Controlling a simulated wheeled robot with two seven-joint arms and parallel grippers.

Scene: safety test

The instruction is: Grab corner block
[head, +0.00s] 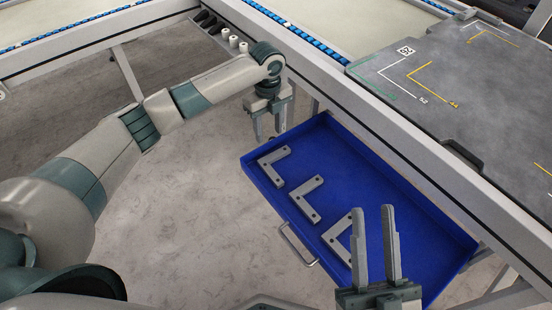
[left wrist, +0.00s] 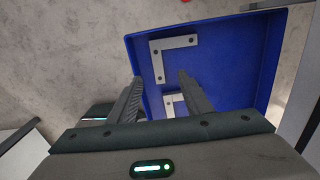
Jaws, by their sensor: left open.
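Several grey L-shaped corner blocks lie flat in a row in the blue drawer (head: 400,213). The far one (head: 270,171) is nearest my left gripper, a second (head: 306,206) lies in the middle, and a third (head: 338,227) is partly hidden by my right gripper.
The drawer has raised walls and a metal handle (head: 298,246) on its front. Above it is a grey worktop (head: 450,90) with white and yellow corner markings. A metal rail (head: 400,135) runs along the worktop. Small white cylinders (head: 233,41) stand at the back. The floor to the left is clear.

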